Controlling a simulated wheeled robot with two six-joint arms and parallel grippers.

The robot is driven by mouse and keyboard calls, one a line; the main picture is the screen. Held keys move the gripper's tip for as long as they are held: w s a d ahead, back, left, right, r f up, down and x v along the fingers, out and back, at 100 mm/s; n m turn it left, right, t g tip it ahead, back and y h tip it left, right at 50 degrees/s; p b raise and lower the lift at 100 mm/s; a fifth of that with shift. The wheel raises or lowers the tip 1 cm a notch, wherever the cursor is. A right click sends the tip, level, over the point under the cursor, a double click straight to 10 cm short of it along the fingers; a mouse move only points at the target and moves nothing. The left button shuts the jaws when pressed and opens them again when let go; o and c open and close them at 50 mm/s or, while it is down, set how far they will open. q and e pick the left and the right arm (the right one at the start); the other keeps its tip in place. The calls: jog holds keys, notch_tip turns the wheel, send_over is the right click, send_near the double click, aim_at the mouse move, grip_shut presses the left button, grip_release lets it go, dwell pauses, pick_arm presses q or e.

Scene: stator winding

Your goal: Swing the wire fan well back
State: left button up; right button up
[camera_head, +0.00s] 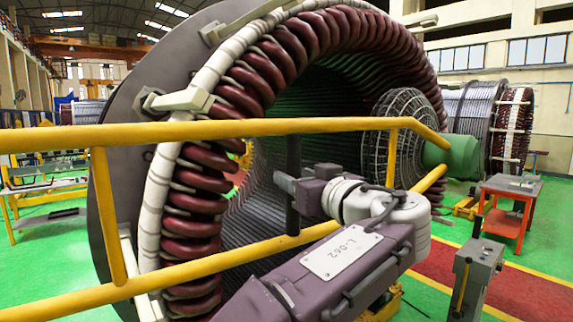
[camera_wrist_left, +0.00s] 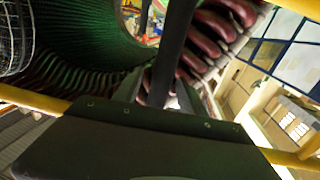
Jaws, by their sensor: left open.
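The wire fan (camera_head: 405,110) is a round wire cage with a green body, in front of the stator bore at centre right. Part of a wire grid shows at the left edge of the left wrist view (camera_wrist_left: 17,38). A yellow tube frame (camera_head: 200,130) crosses in front of the stator, its right end overlapping the fan. A dark upright bar (camera_head: 293,160) joins its two rails; it also shows in the left wrist view (camera_wrist_left: 174,45). My left gripper (camera_head: 284,184) is open at this bar; contact cannot be told. My right gripper is out of view.
The large stator (camera_head: 262,75) with dark red coils stands behind the frame. An orange table (camera_head: 510,187) and a grey pedestal (camera_head: 474,270) stand at the right. Green floor (camera_head: 540,225) shows between and beyond them.

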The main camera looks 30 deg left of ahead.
pick_arm(q)
jog(key=p+x, duration=0.2)
jog(key=x, duration=0.2)
jog(key=shift+a, duration=0.4)
jog(key=shift+d, duration=0.15)
jog(key=shift+c, duration=1)
grip_shut()
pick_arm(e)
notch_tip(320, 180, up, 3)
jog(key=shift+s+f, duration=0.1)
pick_arm(q)
jog(key=shift+r, duration=0.1)
